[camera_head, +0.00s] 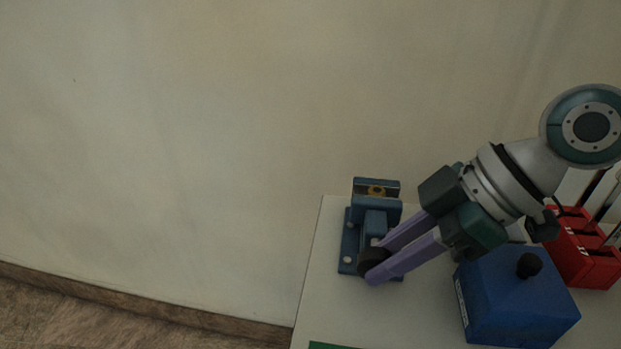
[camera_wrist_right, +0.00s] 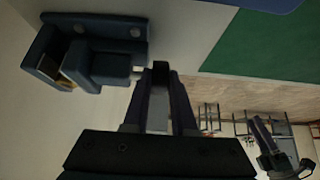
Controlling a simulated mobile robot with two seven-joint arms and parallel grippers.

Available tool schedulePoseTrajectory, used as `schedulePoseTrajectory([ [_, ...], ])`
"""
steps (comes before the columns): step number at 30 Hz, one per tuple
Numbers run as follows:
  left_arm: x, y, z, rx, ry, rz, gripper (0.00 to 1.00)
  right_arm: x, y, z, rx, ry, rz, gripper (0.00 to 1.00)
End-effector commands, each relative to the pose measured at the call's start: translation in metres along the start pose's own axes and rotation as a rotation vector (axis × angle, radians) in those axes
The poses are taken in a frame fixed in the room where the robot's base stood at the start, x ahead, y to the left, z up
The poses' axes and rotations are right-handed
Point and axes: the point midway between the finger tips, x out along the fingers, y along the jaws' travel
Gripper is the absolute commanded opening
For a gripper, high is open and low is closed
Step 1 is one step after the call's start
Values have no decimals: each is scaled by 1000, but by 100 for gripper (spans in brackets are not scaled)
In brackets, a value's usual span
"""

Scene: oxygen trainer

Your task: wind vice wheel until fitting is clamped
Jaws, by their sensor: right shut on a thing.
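The blue vice (camera_head: 349,240) stands at the left end of the white table. A small brass-coloured fitting (camera_head: 376,190) sits between its jaws; I cannot tell whether both jaws touch it. The dark round vice wheel (camera_head: 371,261) is at the vice's near end. My right gripper (camera_head: 376,262) reaches in from the right, its two purple fingers shut on the wheel, one on each side. In the right wrist view the vice (camera_wrist_right: 118,55) is at upper left and my right gripper (camera_wrist_right: 160,75) is at its wheel end.
A blue box (camera_head: 515,300) with a black knob stands right of the vice, below my right arm. A red rack (camera_head: 585,262) is behind it at right. A green mat (camera_head: 335,346) shows at the bottom edge. The white table top (camera_head: 425,300) is bare between vice and box.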

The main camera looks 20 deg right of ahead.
Motion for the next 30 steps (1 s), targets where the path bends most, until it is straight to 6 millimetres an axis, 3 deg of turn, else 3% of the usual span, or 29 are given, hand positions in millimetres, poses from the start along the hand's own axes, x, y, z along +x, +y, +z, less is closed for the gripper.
schedulePoseTrajectory([
  [2,-1,0,0,0,0,0,61,-1,-2,-4,-1,8,-4,0],
  [3,-1,0,0,0,0,0,61,-1,-2,-4,-1,8,-4,26],
  [11,0,1,0,-5,1,4,61,0,-1,-2,0,4,-3,55],
  [20,-1,3,-1,-10,2,8,61,-3,0,-1,0,1,-1,55],
  [23,-2,2,-1,-10,2,8,61,-15,0,-1,0,0,1,55],
  [30,-6,2,-2,-8,1,7,61,-63,0,0,-1,-3,0,55],
])
